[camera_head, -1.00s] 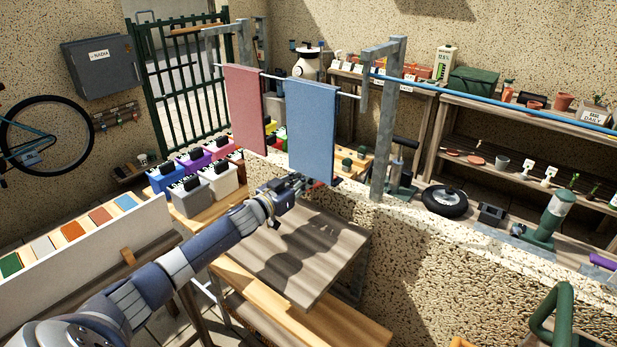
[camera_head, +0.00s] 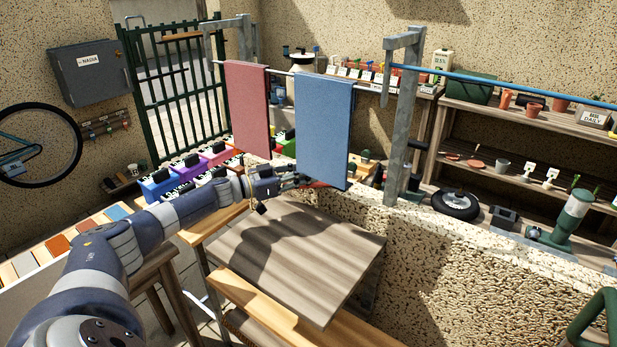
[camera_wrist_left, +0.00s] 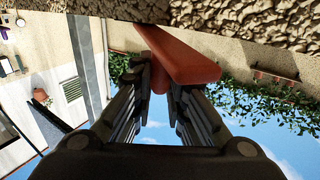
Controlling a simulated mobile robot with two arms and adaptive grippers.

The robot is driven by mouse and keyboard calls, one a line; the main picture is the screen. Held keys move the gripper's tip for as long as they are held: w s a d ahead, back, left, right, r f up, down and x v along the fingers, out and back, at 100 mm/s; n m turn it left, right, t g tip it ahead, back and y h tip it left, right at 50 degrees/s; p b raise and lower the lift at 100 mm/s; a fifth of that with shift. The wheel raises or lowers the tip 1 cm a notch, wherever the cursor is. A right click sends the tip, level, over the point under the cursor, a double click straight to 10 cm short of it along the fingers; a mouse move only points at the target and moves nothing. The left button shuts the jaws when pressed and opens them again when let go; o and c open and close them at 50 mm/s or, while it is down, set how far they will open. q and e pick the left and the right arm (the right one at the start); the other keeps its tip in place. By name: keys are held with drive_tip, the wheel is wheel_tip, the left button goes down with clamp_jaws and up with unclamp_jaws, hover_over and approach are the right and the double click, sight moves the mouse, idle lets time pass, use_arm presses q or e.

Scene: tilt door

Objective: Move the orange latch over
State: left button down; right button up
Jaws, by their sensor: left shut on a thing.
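An orange-red bar, the latch (camera_wrist_left: 190,58), shows in the left wrist view just beneath a rough stone surface. My left gripper (camera_wrist_left: 160,88) is shut on it, with a finger on each side of the bar. In the head view my left gripper (camera_head: 302,180) is at the low stone wall, in front of the lower edge of the blue towel (camera_head: 324,125). A small red part (camera_head: 317,185) shows beside its fingertips there; most of the latch is hidden. A wooden panel (camera_head: 300,250) lies below the gripper. My right gripper is not in view.
A pink towel (camera_head: 247,110) hangs beside the blue one, from a rail on metal posts (camera_head: 402,120). The stone wall (camera_head: 450,260) runs to the right. Several coloured boxes (camera_head: 158,184) stand behind my left arm. A green curved tube (camera_head: 598,325) is at bottom right.

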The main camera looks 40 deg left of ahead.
use_arm(q)
drive_tip(key=c, duration=1.6)
unclamp_jaws()
drive_tip(key=shift+o, duration=0.2)
drive_tip(key=shift+d, duration=0.1)
drive_tip(key=v, duration=1.2)
